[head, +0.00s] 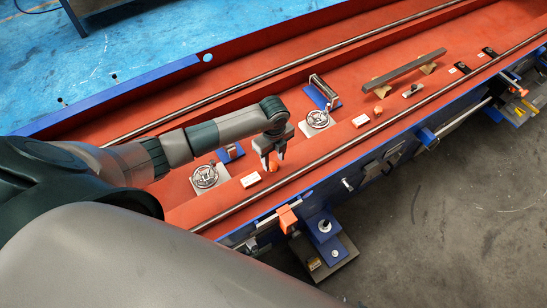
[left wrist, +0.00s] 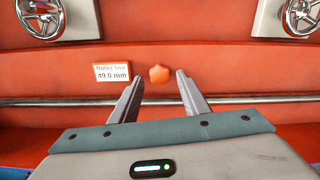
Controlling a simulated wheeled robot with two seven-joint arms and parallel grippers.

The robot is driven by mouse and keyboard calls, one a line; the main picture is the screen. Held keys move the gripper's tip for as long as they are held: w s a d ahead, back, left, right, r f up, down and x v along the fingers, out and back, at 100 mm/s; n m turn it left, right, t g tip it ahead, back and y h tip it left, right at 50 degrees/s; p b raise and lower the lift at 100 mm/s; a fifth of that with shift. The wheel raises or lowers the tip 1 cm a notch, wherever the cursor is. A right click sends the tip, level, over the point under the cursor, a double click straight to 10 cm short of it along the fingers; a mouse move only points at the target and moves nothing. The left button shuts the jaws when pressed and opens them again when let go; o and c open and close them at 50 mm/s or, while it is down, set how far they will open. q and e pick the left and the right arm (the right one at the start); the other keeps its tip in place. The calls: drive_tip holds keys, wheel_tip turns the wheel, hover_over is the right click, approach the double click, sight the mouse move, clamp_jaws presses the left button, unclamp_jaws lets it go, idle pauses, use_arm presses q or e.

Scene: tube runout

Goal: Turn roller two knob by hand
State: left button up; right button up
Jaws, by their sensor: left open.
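The roller two knob is a small orange lobed knob (left wrist: 158,74) on the red bed. In the left wrist view it sits just beyond and between my left fingertips, right of a white label (left wrist: 112,72) that appears to read "Roller two 49.0 mm". My left gripper (head: 273,160) is open and points down over the knob. The knob (head: 273,168) is partly hidden by the fingers in the head view. I cannot tell whether the fingers touch it. My right gripper is not in view.
Two spoked handwheels (head: 205,177) (head: 318,119) stand on pale plates behind the knob row. Another orange knob (head: 378,110) and label (head: 360,120) lie further right. A metal rail (head: 330,140) runs along the near side. A dark bar (head: 404,67) rests on blocks at the upper right.

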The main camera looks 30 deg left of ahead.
use_arm(q)
drive_tip(key=shift+f+b, duration=0.6)
drive_tip(key=shift+f, duration=0.4)
drive_tip(key=c, duration=0.8)
